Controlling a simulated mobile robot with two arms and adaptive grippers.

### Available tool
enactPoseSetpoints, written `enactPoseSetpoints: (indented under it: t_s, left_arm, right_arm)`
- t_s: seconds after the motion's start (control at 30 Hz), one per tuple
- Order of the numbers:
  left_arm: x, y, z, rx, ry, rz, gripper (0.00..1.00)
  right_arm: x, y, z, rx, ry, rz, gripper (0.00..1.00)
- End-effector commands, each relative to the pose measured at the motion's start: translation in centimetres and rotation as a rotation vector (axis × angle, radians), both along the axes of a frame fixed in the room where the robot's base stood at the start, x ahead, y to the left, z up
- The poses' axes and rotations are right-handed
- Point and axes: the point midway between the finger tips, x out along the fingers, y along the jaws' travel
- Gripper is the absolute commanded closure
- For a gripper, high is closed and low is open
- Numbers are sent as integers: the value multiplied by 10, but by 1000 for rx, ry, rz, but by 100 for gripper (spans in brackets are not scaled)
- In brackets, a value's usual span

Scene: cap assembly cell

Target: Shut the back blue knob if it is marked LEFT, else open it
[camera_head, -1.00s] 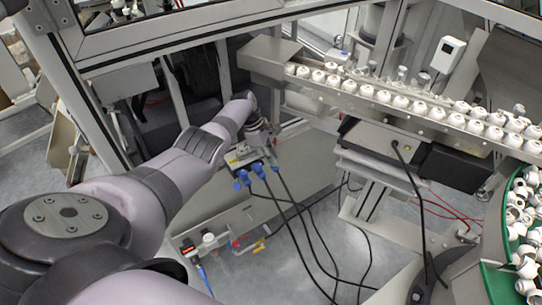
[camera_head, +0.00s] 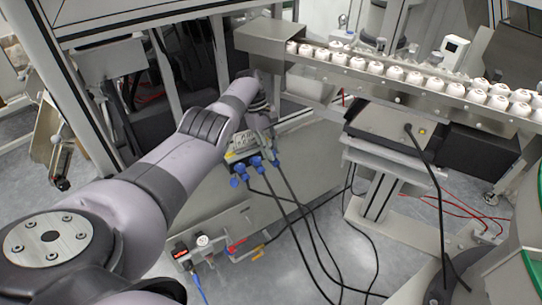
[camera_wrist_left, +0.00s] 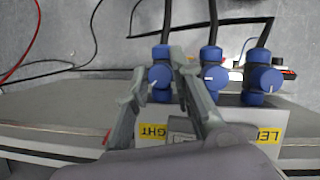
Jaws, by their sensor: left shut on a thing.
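Three blue knobs with black cables sit in a row on a grey box (camera_head: 241,147). They are the near knob (camera_head: 238,181), the middle knob (camera_head: 256,162) and the back knob, which shows at the left in the left wrist view (camera_wrist_left: 160,80). My left gripper (camera_wrist_left: 158,69) has its fingers on either side of the back knob and is shut on it. A yellow label (camera_wrist_left: 154,132) below this knob shows "GHT"; its start is hidden by a finger. Another yellow label (camera_wrist_left: 268,135), beginning "LE", lies below the near knob. My right gripper is out of view.
Black cables (camera_head: 300,215) hang from the knobs to the floor. A metal rail (camera_head: 400,88) with white caps runs across the back right. A green-edged bowl (camera_head: 530,270) is at the right edge.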

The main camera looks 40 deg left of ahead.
Motion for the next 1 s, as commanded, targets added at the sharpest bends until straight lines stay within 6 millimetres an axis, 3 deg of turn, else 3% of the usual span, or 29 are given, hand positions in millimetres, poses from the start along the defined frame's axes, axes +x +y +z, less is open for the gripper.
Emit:
enactPoseSetpoints:
  t_s: [0.13,0.57,0.6,0.7,1.0]
  left_arm:
    - [0,0,-1,0,0,-32,100]
    - [0,0,0,0,0,-44,100]
    - [0,0,0,0,0,-43,77]
    - [0,0,0,0,0,-43,70]
    - [0,0,0,0,0,-41,70]
  right_arm:
    - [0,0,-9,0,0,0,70]
    - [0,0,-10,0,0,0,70]
    - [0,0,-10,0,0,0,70]
    - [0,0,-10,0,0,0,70]
    - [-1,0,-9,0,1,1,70]
